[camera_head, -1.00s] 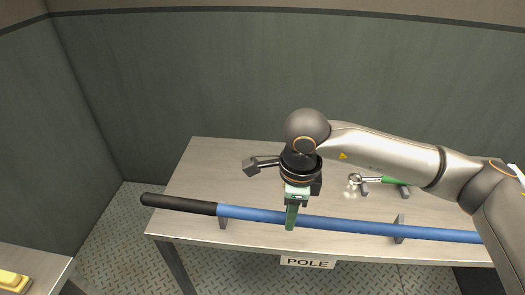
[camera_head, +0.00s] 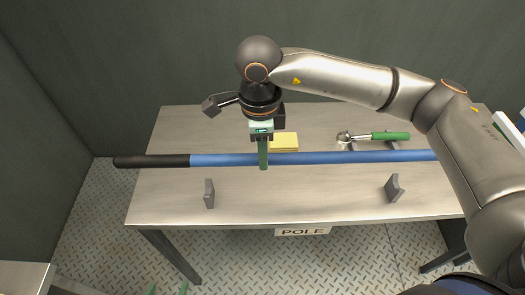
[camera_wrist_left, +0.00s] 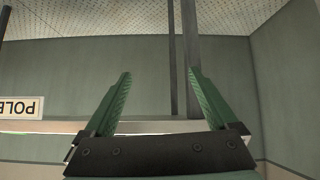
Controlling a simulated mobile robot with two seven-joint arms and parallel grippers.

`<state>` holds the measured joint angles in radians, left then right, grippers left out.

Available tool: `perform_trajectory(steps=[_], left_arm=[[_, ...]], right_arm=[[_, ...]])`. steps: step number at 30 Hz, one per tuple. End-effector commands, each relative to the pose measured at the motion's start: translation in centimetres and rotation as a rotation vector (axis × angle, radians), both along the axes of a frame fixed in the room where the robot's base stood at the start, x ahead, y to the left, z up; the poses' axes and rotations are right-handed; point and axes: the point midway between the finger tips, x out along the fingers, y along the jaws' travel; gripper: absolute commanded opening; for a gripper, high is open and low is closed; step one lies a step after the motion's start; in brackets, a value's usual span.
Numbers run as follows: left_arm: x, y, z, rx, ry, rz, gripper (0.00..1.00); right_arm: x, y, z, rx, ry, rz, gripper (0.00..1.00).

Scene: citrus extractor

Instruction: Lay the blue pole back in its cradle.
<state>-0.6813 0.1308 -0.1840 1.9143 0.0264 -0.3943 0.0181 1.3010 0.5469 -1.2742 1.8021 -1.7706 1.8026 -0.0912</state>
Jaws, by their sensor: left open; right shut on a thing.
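The blue pole (camera_head: 340,157), with a black grip (camera_head: 150,161) at its left end, runs level across the head view. My right gripper (camera_head: 263,158) is shut on its blue part, left of its middle. The cradle is two grey brackets on the table, a left one (camera_head: 209,193) and a right one (camera_head: 394,188). The pole shows clear of both, above them in the picture; its exact height is hard to tell. My left gripper (camera_head: 167,289) shows only its green fingertips at the bottom edge. In the left wrist view it (camera_wrist_left: 160,95) is open and empty.
The table (camera_head: 300,210) carries a "POLE" label (camera_head: 302,231) on its front edge, also in the left wrist view (camera_wrist_left: 20,107). Behind the pole lie a yellow block (camera_head: 284,142) and a green-handled tool (camera_head: 390,136). The tabletop between the brackets is clear.

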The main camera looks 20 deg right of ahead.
Motion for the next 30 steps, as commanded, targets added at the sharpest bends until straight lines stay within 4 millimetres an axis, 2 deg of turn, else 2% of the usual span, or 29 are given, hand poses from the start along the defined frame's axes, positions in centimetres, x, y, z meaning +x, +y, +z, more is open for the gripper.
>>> perform_trajectory(steps=[13, 17, 23, 30], left_arm=[[-0.1, 0.1, -5.7, 0.002, 0.004, 0.000, 0.92], [-0.2, -0.5, -7.4, -0.003, 0.023, -0.014, 0.92], [1.1, -2.3, -7.2, -0.026, 0.004, -0.043, 0.92], [1.7, -2.9, -6.6, -0.033, -0.006, -0.054, 0.92]], right_arm=[[0.0, 0.0, -5.6, 0.001, 0.000, 0.000, 0.00], [0.0, 0.0, -7.4, 0.001, 0.000, 0.001, 0.00], [0.0, 0.0, -9.2, 0.002, -0.002, 0.000, 0.00], [0.0, 0.0, -9.4, 0.002, -0.001, 0.000, 0.00]])
